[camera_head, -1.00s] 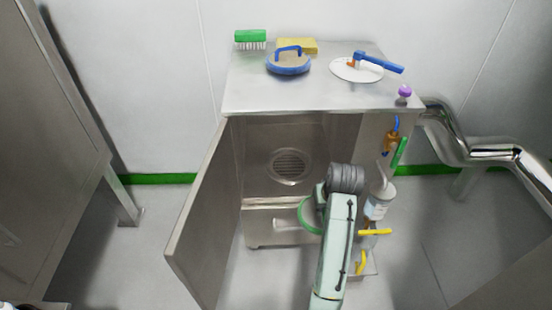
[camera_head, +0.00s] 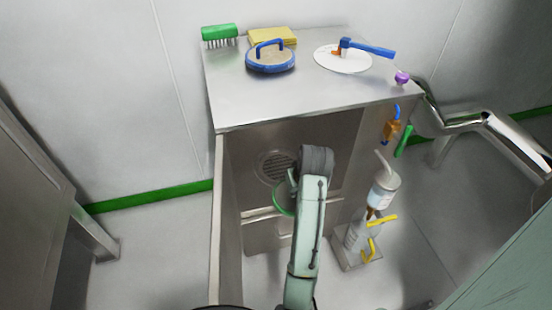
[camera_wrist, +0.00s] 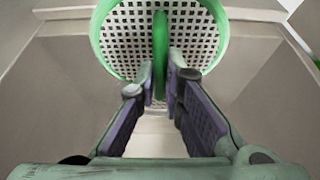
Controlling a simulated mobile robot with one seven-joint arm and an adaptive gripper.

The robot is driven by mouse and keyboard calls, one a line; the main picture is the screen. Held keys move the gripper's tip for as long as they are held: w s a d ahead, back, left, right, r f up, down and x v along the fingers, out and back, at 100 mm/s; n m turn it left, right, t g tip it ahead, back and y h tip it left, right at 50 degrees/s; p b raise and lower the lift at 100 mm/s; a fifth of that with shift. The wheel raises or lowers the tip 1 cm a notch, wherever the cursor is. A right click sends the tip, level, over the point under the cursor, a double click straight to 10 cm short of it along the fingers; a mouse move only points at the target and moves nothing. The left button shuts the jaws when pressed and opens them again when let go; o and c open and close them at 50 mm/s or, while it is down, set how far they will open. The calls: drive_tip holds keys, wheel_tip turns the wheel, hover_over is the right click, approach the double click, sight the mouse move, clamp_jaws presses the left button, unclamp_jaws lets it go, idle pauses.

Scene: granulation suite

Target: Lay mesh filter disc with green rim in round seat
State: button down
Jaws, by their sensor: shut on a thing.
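The mesh filter disc with green rim (camera_wrist: 122,40) is in the wrist view, with a green bar or handle across its middle. My gripper (camera_wrist: 160,92) is shut on that green part and holds the disc in front of the steel cabinet. In the head view the disc's green rim (camera_head: 279,200) shows left of my arm, which hides much of it. The round seat (camera_head: 270,165) is a grated circle in the cabinet's back wall, partly behind my arm. The disc is below the seat in the picture; I cannot tell the gap between them.
The cabinet door (camera_head: 228,220) stands open on the left. On the cabinet top are a green brush (camera_head: 219,33), a yellow sponge (camera_head: 285,36), a blue-handled round pad (camera_head: 270,60) and a white disc (camera_head: 340,62) with a blue-handled tool. A bottle (camera_head: 383,190) stands right of my arm.

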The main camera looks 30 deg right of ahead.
drive_tip(key=w+d, duration=0.1)
drive_tip(key=w, duration=0.3)
drive_tip(key=w+d+p, duration=0.1)
drive_tip(key=w, duration=0.3)
drive_tip(key=w+d, duration=0.1)
drive_tip(key=w, duration=0.3)
drive_tip(key=shift+w+d, duration=0.1)
drive_tip(key=shift+w, duration=0.25)
drive_tip(key=w, duration=0.2)
drive_tip(key=shift+w+d+r, duration=0.1)
drive_tip(key=shift+w+d, duration=0.25)
drive_tip(key=shift+s+f+p, duration=0.1)
drive_tip(key=shift+f+p, duration=0.25)
drive_tip(key=shift+f, duration=0.5)
drive_tip(key=shift+f, duration=0.15)
drive_tip(key=shift+f, duration=0.1)
drive_tip(key=c, duration=1.7)
unclamp_jaws()
